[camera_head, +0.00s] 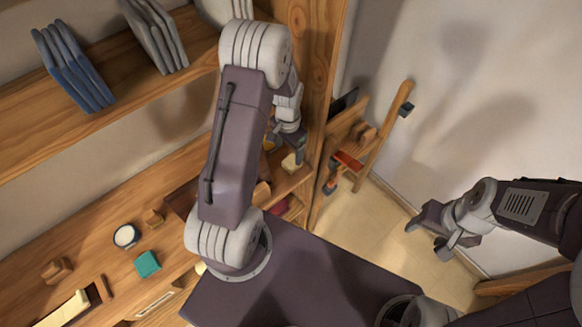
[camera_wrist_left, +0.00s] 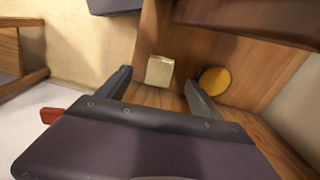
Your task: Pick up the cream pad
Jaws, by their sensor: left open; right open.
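A small cream pad (camera_wrist_left: 160,71) lies on a wooden shelf board in the left wrist view. It also shows in the head view (camera_head: 291,163), just below the left gripper. My left gripper (camera_wrist_left: 158,84) is open, one finger on each side of the pad in that view. There is a visible gap to each finger, and the pad appears just beyond the fingertips; whether it is between them in depth I cannot tell. In the head view the left gripper (camera_head: 299,150) is partly hidden by its own arm. My right gripper (camera_head: 428,238) is open and empty, over the floor at right.
A yellow disc (camera_wrist_left: 214,81) lies right of the pad, near the right finger. Wooden shelf walls stand close behind. A wooden rack (camera_head: 385,130) stands to the right. A teal block (camera_head: 147,264) and white cup (camera_head: 125,236) are on the lower-left counter.

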